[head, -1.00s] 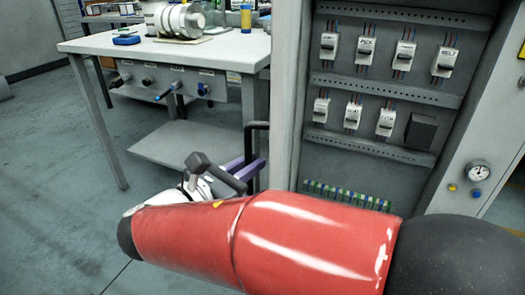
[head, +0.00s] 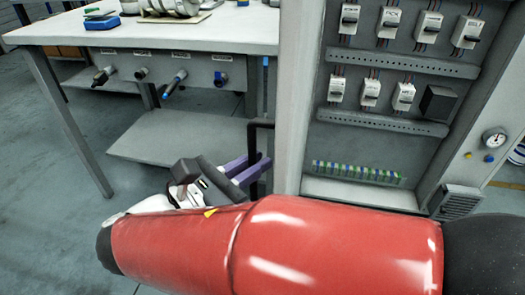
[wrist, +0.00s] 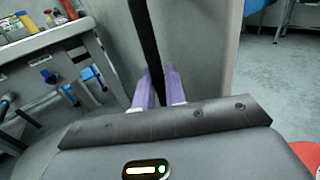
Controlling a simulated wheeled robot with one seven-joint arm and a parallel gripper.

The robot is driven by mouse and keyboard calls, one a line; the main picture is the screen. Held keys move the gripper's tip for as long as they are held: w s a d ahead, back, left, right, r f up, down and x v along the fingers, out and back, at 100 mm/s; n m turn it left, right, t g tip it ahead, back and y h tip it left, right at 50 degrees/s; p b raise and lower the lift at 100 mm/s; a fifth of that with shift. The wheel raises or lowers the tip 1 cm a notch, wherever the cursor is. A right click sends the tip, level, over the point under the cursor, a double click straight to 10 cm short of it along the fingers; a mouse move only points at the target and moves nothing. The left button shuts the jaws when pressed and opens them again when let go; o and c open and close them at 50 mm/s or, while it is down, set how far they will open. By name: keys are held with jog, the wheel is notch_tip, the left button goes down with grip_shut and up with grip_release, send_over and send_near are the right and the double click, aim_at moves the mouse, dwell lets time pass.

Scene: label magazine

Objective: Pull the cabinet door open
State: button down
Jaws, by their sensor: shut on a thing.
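The cabinet door (head: 298,100) stands open, seen nearly edge-on in the head view, with the cabinet's inside showing to its right. Its grey face also fills the middle of the wrist view (wrist: 195,45). A black bar handle (head: 251,140) stands out from the door; in the wrist view it is a dark upright bar (wrist: 146,40). My gripper (head: 262,167) has purple fingers, which are shut on the handle. In the wrist view the fingertips (wrist: 159,80) lie at the bar's lower visible part. My red arm hides the lower cabinet front.
The cabinet interior holds rows of breakers (head: 401,96) and a green terminal strip (head: 357,171). A gauge (head: 494,137) sits on the right. A workbench (head: 200,32) with a lower shelf (head: 180,137) stands left of the door. Floor (head: 50,160) is clear at far left.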

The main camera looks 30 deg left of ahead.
jog(key=shift+w, duration=0.1)
jog(key=c, duration=1.6)
grip_release()
jog(key=shift+o, duration=0.2)
jog(key=v, duration=0.7)
jog(key=shift+s+a, duration=0.15)
jog(key=shift+s, duration=0.2)
